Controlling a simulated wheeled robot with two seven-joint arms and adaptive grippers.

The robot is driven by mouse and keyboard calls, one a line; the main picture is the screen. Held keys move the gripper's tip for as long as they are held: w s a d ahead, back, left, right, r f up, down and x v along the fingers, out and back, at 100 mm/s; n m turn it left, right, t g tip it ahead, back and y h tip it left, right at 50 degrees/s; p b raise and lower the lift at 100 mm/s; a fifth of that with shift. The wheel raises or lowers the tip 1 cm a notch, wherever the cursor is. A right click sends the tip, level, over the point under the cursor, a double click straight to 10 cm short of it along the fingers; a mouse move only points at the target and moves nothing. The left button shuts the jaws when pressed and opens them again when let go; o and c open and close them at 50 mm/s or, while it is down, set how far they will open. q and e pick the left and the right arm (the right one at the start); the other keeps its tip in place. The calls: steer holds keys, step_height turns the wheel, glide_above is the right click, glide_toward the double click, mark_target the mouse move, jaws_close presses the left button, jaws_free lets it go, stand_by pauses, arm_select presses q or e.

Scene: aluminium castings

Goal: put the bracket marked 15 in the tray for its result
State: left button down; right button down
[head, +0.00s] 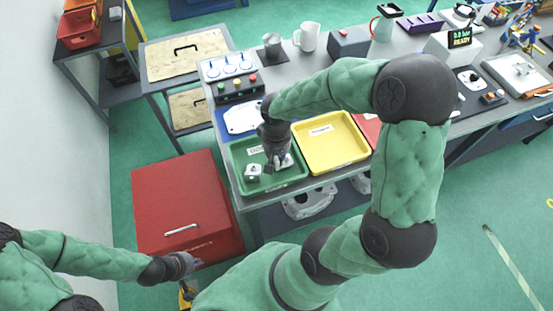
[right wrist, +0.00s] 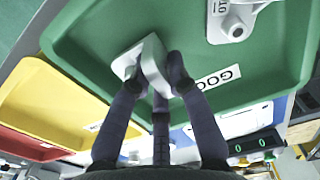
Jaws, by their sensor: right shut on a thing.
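My right gripper (head: 275,164) is down at the green tray (head: 237,152). In the right wrist view my right gripper (right wrist: 160,84) is shut on a light grey bracket (right wrist: 152,60), low over or on the tray floor; I cannot tell whether it touches. No number shows on its visible faces. The held bracket (head: 287,161) is partly hidden by the fingers in the head view. Another bracket (head: 252,173) sits in the same tray, apart from it; its marking (right wrist: 223,7) is only partly legible. The tray label (right wrist: 218,78) reads GOOD. My left gripper (head: 186,289) hangs low at bottom left, too small to judge.
A yellow tray (head: 352,167) stands right beside the green one, with a red tray (head: 368,127) beyond, partly behind my right arm. A control box (head: 238,87) and a blue-edged white plate (head: 240,118) lie behind. A red cabinet (head: 175,200) stands on the floor at left.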

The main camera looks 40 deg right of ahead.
steer(key=shift+f, duration=0.4)
steer(key=shift+f, duration=0.2)
steer(key=c, duration=1.2)
jaws_free()
steer(key=shift+r, duration=0.1)
steer(key=shift+r, duration=0.25)
step_height(320, 180, up, 12)
steer(key=p, duration=0.3)
steer(key=shift+f, duration=0.15)
